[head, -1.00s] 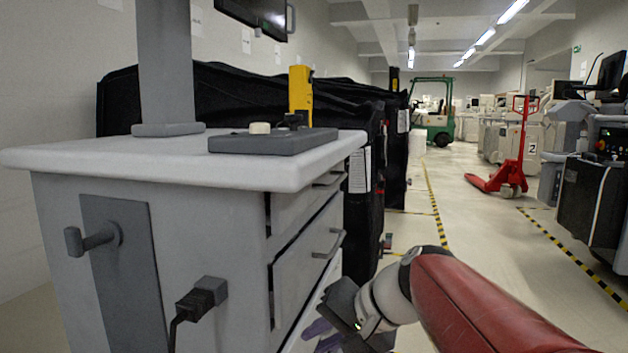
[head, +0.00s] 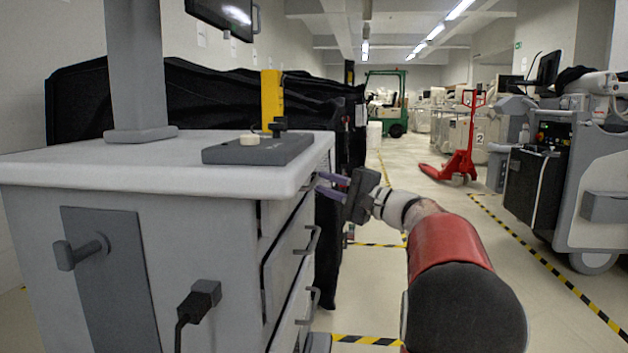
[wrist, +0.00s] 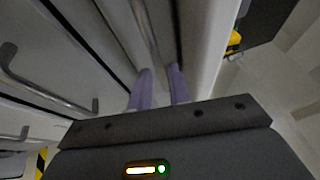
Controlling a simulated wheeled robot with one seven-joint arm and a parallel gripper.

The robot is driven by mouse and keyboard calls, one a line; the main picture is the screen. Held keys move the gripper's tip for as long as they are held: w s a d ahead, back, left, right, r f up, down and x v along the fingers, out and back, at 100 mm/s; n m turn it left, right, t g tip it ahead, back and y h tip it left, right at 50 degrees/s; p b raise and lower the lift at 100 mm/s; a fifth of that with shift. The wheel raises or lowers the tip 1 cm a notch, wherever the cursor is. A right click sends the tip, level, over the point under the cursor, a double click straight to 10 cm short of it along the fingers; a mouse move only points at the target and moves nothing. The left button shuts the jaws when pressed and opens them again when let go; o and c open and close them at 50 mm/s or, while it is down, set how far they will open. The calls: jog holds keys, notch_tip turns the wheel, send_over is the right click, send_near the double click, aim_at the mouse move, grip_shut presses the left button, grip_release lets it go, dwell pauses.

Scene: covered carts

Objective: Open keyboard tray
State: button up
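The grey cart has a white top (head: 150,168). The narrow uppermost front (head: 284,217) under the top appears to be the keyboard tray. It looks closed, and its handle is mostly hidden by my gripper in the head view. In the wrist view, a metal handle bar (wrist: 147,32) runs toward the gap between my fingers. My gripper (head: 322,185) is at the top's right edge, at the height of this front. Its two purple fingers are apart and show in the wrist view (wrist: 160,82). I cannot tell whether they touch the bar.
Lower drawers with bar handles (head: 312,241) lie below. A dark box with a knob (head: 258,148) sits on the top. A black-covered cart (head: 210,95) stands behind. Floor is free to the right, with a red pallet jack (head: 460,165) and another cart (head: 590,170) beyond.

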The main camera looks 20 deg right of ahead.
aim_at(316, 177)
jog(key=shift+x, duration=1.7)
jog(key=shift+c, duration=0.2)
jog(key=shift+f, duration=0.1)
grip_shut()
